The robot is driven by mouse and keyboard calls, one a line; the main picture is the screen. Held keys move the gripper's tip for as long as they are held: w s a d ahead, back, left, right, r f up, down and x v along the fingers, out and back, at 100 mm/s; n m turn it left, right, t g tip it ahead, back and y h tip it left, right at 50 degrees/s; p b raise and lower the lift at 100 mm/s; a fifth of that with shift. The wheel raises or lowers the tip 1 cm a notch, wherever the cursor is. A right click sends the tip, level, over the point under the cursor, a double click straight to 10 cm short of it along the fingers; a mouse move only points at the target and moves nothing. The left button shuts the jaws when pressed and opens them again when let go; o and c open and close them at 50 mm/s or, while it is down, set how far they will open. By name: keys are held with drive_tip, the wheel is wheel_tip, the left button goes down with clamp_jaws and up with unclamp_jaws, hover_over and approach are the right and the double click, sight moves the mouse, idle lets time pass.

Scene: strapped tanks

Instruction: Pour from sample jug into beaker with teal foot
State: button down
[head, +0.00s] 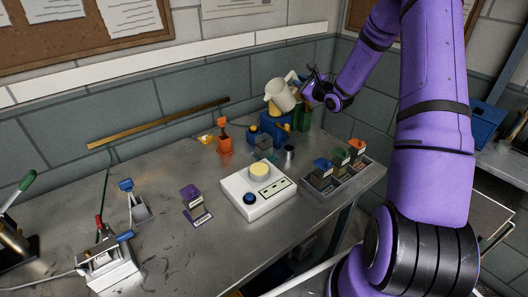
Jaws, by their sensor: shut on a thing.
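The cream sample jug (281,95) is in the head view near the back of the bench, held above the bench and tilted, its spout side toward the left. My gripper (304,87) is shut on the jug at its right side, by the handle. Below the jug stands a small greyish vessel (264,142) with a teal patch at its base; it may be the beaker with the teal foot, but it is too small to be sure. I cannot see any liquid stream or how full either vessel is.
Blue (253,134) and green (302,119) containers crowd close around the jug. An orange holder (225,143) stands left, a metal cup (289,153) in front. A white box (257,190) with a yellow disc and a labelled rack (337,177) are nearer.

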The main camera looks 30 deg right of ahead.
drive_tip(key=shift+a+r+n, duration=0.15)
drive_tip(key=shift+r+n, duration=0.15)
drive_tip(key=shift+n, duration=0.2)
drive_tip(key=shift+a, duration=0.1)
idle(0.7)
drive_tip(key=shift+a+r+n, duration=0.15)
drive_tip(key=shift+r+n, duration=0.1)
drive_tip(key=shift+n, duration=0.25)
idle(0.5)
drive_tip(key=shift+s+a+r+n, duration=0.2)
drive_tip(key=shift+a+n, duration=0.15)
drive_tip(key=shift+n, duration=0.15)
idle(0.6)
drive_tip(key=shift+a+r+n, duration=0.1)
drive_tip(key=shift+a+n, duration=0.25)
drive_tip(key=shift+n, duration=0.15)
idle(0.6)
